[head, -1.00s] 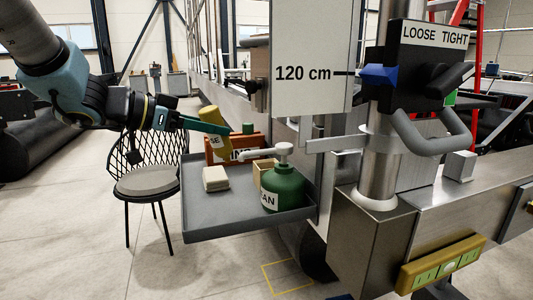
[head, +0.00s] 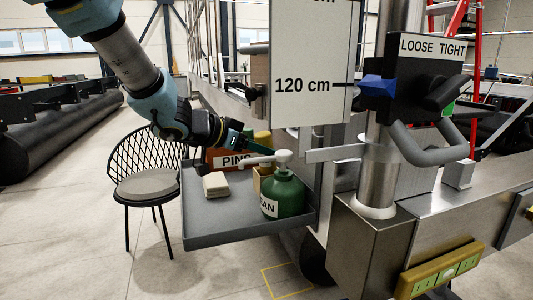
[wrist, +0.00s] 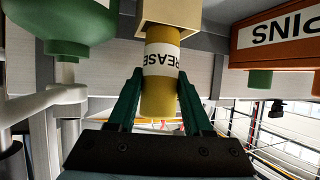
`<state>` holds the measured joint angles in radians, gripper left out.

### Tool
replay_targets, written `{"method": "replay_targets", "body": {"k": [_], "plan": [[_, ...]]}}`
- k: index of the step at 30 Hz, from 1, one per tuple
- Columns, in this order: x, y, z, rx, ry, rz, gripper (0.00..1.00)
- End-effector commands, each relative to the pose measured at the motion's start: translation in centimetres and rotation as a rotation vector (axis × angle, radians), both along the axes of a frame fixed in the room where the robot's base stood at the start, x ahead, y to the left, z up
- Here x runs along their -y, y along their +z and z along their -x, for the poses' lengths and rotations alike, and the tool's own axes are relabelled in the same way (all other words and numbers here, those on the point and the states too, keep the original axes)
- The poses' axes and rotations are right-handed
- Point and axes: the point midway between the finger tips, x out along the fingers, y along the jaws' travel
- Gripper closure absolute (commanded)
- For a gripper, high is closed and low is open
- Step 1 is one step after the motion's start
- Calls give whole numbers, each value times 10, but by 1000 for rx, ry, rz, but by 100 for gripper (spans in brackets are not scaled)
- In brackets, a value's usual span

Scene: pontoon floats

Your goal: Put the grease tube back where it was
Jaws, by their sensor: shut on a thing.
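The yellow grease tube (wrist: 158,98) with its white label is between the two green fingers of my gripper (wrist: 160,84) in the wrist view, which looks upside down. My gripper is shut on it. The tube's lower end meets the pale wooden block (wrist: 172,12); I cannot tell how far it is inside. In the head view the tube (head: 262,138) stands about upright over the block (head: 257,186), with my gripper (head: 247,143) at its left, partly hiding it.
The grey tray (head: 225,228) holds the block, a green can (head: 289,194) with a white pump top, a pale pad (head: 216,185) and an orange PINS box (head: 222,158). The can stands close to the block. A chair (head: 147,187) is left of the tray.

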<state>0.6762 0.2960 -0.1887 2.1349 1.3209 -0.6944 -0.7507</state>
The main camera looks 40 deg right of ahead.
Motion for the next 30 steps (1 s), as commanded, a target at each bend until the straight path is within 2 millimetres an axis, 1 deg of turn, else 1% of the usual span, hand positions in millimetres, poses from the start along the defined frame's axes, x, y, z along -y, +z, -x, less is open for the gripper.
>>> {"method": "replay_targets", "body": {"k": [1, 9, 10, 11, 14, 17, 25, 26, 30], "plan": [[4, 10, 2, 3, -5, -35, 100], [14, 10, 2, 18, -2, -193, 100], [13, -5, 1, 14, 0, -195, 100], [12, -11, 1, 13, 1, -194, 100], [12, -21, 1, 14, 0, -191, 100], [13, -25, 1, 15, 1, -188, 100], [12, -25, 1, 16, 0, -187, 100], [12, -25, 1, 16, 0, -188, 49], [12, -25, 1, 16, 0, -188, 33]]}}
